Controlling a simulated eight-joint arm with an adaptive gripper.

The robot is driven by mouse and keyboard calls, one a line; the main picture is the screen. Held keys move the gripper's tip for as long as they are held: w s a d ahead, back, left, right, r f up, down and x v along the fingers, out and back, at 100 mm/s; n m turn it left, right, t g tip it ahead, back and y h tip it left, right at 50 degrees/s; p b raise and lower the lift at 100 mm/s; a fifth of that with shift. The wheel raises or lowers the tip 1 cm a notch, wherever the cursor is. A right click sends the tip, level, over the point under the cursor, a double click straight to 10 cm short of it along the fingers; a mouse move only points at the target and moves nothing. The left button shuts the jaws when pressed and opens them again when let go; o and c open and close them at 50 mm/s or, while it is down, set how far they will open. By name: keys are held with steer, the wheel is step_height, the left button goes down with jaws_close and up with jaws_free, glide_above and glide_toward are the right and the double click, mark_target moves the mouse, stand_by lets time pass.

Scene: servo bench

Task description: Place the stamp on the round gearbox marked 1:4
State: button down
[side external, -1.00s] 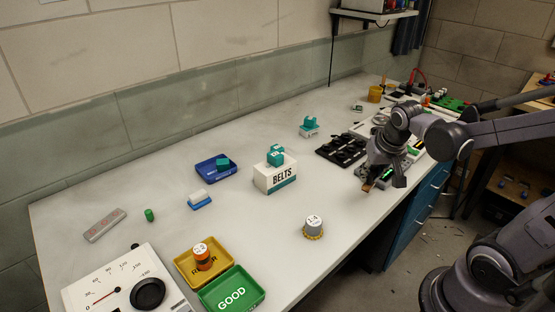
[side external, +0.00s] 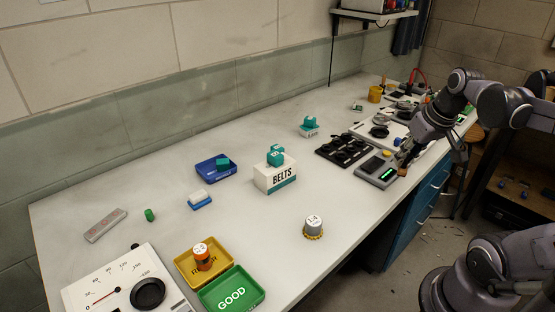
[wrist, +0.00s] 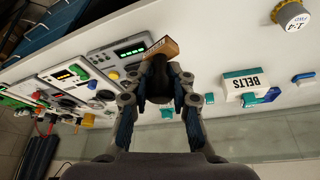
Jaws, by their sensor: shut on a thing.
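The round gearbox marked 1:4 (side external: 313,226) stands upright near the bench's front edge, grey with a yellow toothed base and white top label. It also shows at the upper right of the wrist view (wrist: 290,15). My gripper (wrist: 160,88) is shut on the stamp (wrist: 162,47), a brown block with a dark handle between the fingers. In the side view my gripper (side external: 406,153) is far to the right of and behind the gearbox, by the meter with a green display (side external: 377,172). The stamp is small and partly hidden there.
A white BELTS box (side external: 274,178) stands mid-bench. An orange round gearbox (side external: 202,259) sits in the yellow tray (side external: 184,268), beside a green GOOD tray (side external: 258,291). A black tray (side external: 333,154) and instruments crowd the right end. Bench around the grey gearbox is clear.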

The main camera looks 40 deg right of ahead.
steer(key=w+a+r+n+y, duration=0.3)
steer(key=w+a+n, duration=0.1)
steer(key=a+n, duration=0.6)
steer(key=m, duration=0.1)
glide_above(314, 221)
steer(key=f, duration=0.6)
steer(key=shift+s+d, duration=0.1)
steer(key=shift+d, duration=0.25)
steer(key=shift+a+f, duration=0.35)
steer(key=shift+f, duration=2)
steer(key=shift+f, duration=0.15)
steer(key=c, duration=1.2)
jaws_free()
steer(key=shift+o, duration=0.2)
